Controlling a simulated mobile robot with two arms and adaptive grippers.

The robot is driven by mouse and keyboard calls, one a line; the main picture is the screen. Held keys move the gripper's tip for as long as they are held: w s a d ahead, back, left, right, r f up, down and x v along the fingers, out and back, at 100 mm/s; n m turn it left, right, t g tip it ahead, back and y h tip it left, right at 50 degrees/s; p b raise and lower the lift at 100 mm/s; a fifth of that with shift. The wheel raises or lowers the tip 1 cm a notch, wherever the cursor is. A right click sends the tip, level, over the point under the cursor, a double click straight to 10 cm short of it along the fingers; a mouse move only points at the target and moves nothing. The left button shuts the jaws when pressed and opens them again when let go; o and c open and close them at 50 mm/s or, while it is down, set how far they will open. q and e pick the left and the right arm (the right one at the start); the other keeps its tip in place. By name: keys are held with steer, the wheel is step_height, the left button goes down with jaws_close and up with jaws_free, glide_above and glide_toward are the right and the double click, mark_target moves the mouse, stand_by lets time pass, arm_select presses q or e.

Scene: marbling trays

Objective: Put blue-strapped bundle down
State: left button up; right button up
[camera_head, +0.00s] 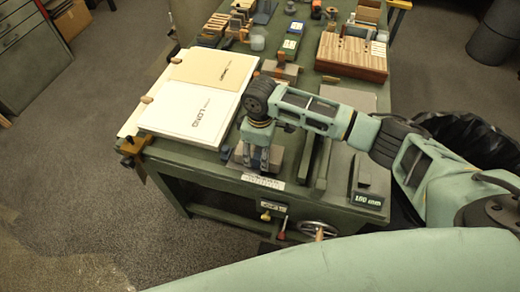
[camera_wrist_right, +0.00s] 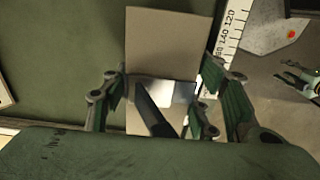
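My right gripper (camera_head: 256,163) points down at the front edge of the green bench. Its fingers stand on either side of a small grey-brown bundle (camera_head: 275,158) with a bluish strap partly hidden by the fingers. My left gripper is not in view.
White and tan boards (camera_head: 195,112) lie on the bench's left side. A white ruled strip (camera_head: 262,181) is at the front edge. A dark block (camera_head: 370,178) stands at the right front. A striped wooden box (camera_head: 352,58) and several small items fill the back.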

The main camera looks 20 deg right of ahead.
steer(key=o, duration=0.4)
steer(key=shift+r, duration=0.1)
step_height(320, 180, up, 13)
steer(key=shift+r+b, duration=0.1)
steer(key=shift+b, duration=0.55)
